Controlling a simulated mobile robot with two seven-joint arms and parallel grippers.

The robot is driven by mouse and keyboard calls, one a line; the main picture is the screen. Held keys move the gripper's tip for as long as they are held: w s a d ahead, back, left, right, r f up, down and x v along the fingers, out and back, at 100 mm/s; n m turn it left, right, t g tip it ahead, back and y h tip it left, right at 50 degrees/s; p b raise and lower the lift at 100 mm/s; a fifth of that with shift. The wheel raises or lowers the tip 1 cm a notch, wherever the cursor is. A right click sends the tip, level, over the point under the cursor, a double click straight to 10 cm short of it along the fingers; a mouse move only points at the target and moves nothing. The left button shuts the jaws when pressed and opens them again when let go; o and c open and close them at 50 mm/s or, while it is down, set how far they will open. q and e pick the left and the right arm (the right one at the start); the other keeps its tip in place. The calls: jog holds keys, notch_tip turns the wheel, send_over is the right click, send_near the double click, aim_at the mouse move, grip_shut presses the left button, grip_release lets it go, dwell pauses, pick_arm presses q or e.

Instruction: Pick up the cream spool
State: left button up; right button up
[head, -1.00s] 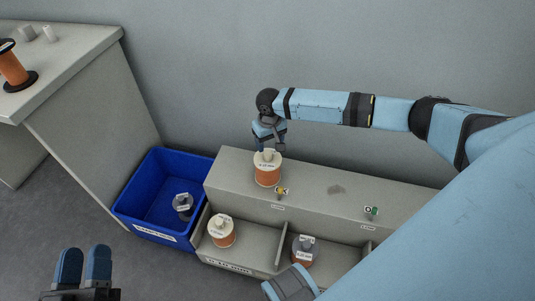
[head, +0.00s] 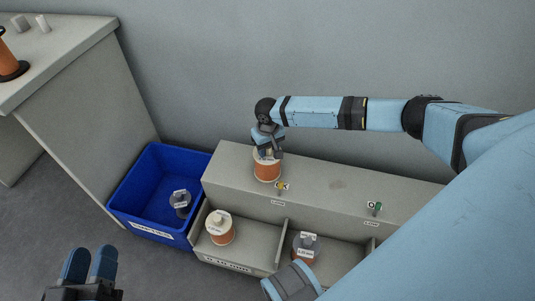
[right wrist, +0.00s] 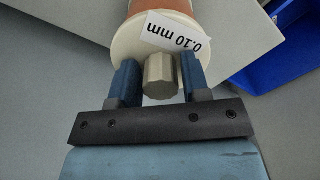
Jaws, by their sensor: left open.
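A cream spool (head: 267,171) wound with copper wire stands upright on the raised grey ledge. In the right wrist view its cream flange (right wrist: 127,42) carries a "0.10 mm" label, with a pale knob (right wrist: 161,77) in the middle. My right gripper (head: 267,149) is at its top from above. In the right wrist view its two blue fingers (right wrist: 161,80) stand on either side of the knob, with thin gaps showing, so it looks open around the knob. Another cream-topped spool (head: 220,229) stands in the lower left compartment. My left gripper (head: 90,264) is open and empty at the lower left.
A blue bin (head: 150,205) left of the grey rack holds a grey spool (head: 180,201). Another grey-topped spool (head: 305,247) stands in the right compartment. Small yellow (head: 281,188) and green (head: 376,208) pieces sit on the ledge. A grey counter (head: 70,50) stands at left.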

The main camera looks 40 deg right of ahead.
grip_shut()
jog(key=shift+r, duration=0.1)
